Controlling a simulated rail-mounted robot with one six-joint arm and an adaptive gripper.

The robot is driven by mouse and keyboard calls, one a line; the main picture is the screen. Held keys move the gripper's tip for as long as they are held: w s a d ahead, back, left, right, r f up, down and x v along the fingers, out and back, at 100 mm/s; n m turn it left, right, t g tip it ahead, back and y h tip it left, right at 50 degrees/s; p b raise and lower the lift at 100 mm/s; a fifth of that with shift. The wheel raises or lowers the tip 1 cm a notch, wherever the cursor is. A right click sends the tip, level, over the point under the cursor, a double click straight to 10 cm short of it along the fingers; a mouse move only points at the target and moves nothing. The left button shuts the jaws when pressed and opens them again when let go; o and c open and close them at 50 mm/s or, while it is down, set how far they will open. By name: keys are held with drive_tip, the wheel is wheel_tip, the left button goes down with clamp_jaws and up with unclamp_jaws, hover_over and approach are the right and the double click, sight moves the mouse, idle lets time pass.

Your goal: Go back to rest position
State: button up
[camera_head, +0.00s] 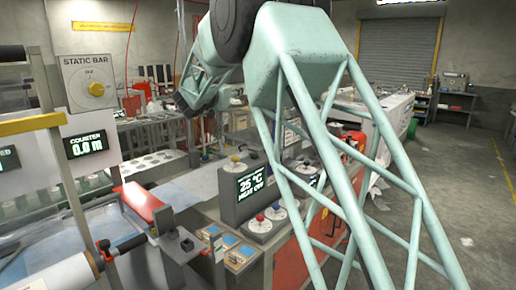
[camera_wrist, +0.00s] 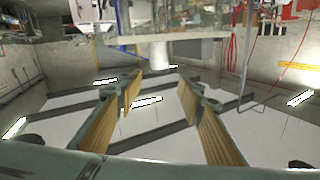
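My gripper (camera_wrist: 160,88) shows in the wrist view with its two fingers spread well apart, each with a ribbed yellow-brown pad. Nothing is between the fingers. In the head view, my pale green arm fills the middle and right of the picture. Its far end (camera_head: 195,95) hangs to the left of the upper arm, above the benches at the back; the fingertips are too small to tell there. The wrist view looks upside down past the fingers, with ceiling lights and dark beams in its lower part.
A grey machine with a yellow-knobbed "STATIC BAR" panel (camera_head: 90,83) stands at the left. A control box (camera_head: 252,184) reading 25 °C is on the central bench, near coloured knobs. A red block (camera_head: 138,203) lies at lower left. Open floor (camera_head: 470,215) shows at right, before a roller shutter (camera_head: 398,52).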

drive_tip(key=s+d+r+n+y, duration=0.3)
drive_tip(key=s+d+r+y, duration=0.2)
drive_tip(key=s+r, duration=0.3)
drive_tip(key=s+d+f+n+g+y+b, duration=0.1)
drive_tip(key=s+d+g, duration=0.1)
drive_tip(key=s, duration=0.6)
drive_tip(key=s+d+f+n+g+y, duration=0.1)
drive_tip(key=s+d+y, duration=0.15)
drive_tip(key=s, duration=0.45)
drive_tip(key=s+d+f+g+h, duration=0.1)
drive_tip(key=s+d+f+g, duration=0.2)
drive_tip(key=s, duration=1.7)
drive_tip(key=s+d+f+g+h+b, duration=0.1)
drive_tip(key=s+d+f+g, duration=0.3)
drive_tip(key=s+d+f, duration=0.8)
drive_tip(key=s+d+f+g+h, duration=0.2)
drive_tip(key=s+d+f, duration=0.5)
drive_tip(key=s, duration=2.2)
wheel_tip(320, 180, down, 5)
drive_tip(key=shift+d+g+b, duration=0.4)
drive_tip(key=shift+g, duration=0.3)
drive_tip(key=shift+r, duration=0.1)
